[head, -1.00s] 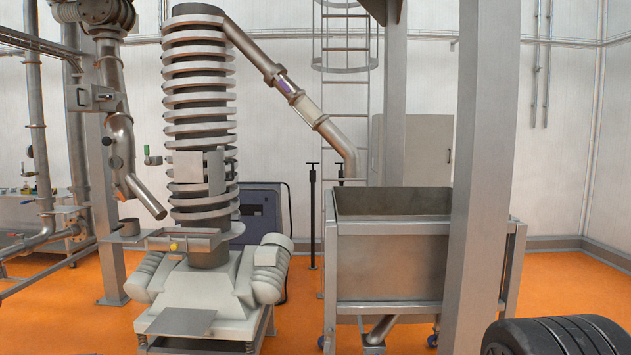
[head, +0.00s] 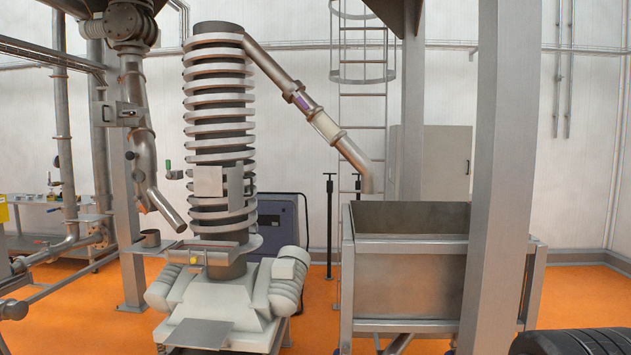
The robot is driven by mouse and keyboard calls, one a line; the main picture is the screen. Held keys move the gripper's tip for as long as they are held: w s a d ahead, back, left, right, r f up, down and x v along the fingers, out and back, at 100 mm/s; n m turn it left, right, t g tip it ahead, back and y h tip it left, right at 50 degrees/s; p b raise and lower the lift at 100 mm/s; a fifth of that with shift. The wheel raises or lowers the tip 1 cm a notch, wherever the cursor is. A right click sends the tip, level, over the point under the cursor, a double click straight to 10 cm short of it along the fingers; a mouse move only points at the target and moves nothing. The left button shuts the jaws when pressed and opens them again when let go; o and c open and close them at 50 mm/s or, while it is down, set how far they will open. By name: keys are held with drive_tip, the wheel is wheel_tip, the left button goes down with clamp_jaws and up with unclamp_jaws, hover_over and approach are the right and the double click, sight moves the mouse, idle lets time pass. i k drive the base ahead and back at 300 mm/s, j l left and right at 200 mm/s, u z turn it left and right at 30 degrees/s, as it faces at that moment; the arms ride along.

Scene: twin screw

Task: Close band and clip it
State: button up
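My gripper is not in view. The tall spiral conveyor (head: 219,130) stands left of centre, with stacked ring-shaped turns on a grey base. A sloping outlet pipe (head: 330,130) runs from its top down to the right. A joint with a small purple patch (head: 301,101) sits on this pipe. I cannot tell whether this is the band, or whether a clip there is open or shut. A small yellow part (head: 194,260) shows low on the conveyor's front. No band or clip can be made out for certain at this distance.
A metal bin (head: 406,282) on a frame stands right of centre. A grey post (head: 493,180) rises in front of its right side. A dark ribbed object (head: 572,342) lies at the bottom right. Pipes (head: 140,150) stand at the left. Orange floor (head: 322,300) shows between conveyor and bin.

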sight(235, 176)
drive_tip(key=k+j, duration=0.35)
drive_tip(key=j, duration=0.2)
drive_tip(key=k+j, duration=0.1)
drive_tip(key=j, duration=0.65)
drive_tip(key=k+j, duration=0.15)
drive_tip(key=j, duration=1.4)
drive_tip(key=i+j, duration=0.1)
drive_tip(key=j, duration=0.65)
drive_tip(key=i+j, duration=0.15)
drive_tip(key=j, duration=0.25)
drive_tip(key=i+j, duration=0.35)
drive_tip(key=i, duration=0.25)
drive_tip(key=i+j+z, duration=0.1)
drive_tip(key=i+j, duration=0.3)
drive_tip(key=i, duration=0.15)
drive_tip(key=i+l, duration=0.1)
drive_tip(key=i, duration=0.65)
drive_tip(key=i+l, duration=0.1)
drive_tip(key=i, duration=0.6)
